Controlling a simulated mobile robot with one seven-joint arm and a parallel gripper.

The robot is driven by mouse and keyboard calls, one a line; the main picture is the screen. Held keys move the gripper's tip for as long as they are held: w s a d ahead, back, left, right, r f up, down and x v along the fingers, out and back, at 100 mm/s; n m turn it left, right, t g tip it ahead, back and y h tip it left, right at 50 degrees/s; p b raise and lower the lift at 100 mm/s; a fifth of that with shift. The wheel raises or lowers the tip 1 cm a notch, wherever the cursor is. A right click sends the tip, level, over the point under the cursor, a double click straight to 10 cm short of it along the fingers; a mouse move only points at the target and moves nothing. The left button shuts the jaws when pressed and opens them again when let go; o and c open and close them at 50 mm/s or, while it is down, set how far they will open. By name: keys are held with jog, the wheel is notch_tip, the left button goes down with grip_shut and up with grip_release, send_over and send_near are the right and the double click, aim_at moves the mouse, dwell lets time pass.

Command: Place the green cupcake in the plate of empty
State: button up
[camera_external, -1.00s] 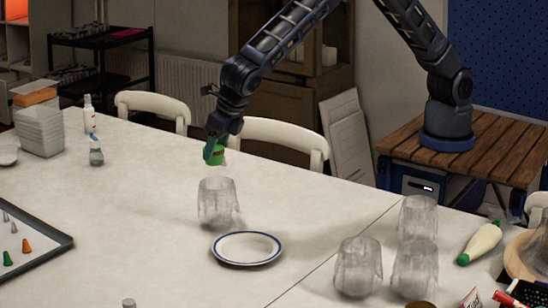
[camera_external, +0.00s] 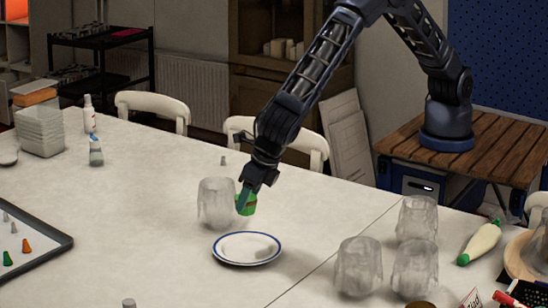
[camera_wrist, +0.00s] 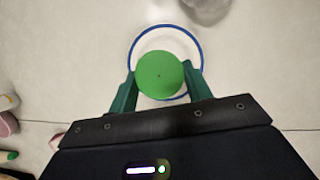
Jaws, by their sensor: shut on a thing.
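The green cupcake (camera_external: 247,204) is held in my gripper (camera_external: 246,198), above the table beside a clear glass-like vessel. In the wrist view the round green top of the cupcake (camera_wrist: 160,75) sits between the two green fingers of my gripper (camera_wrist: 160,85), which are shut on it. The empty white plate with a blue rim (camera_external: 247,248) lies on the table, below and in front of the cupcake in the external view. In the wrist view the plate (camera_wrist: 191,45) shows under the cupcake, which hides much of it.
A translucent vessel (camera_external: 216,203) stands close to the left of my gripper. Several more (camera_external: 358,266) stand right of the plate. A dark tray with small cones (camera_external: 50,245) lies at the left. The table between tray and plate is mostly clear.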

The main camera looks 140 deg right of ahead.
notch_tip(320, 180, down, 11)
dwell(0.6)
jog(key=shift+f, duration=0.15)
jog(key=o, duration=1)
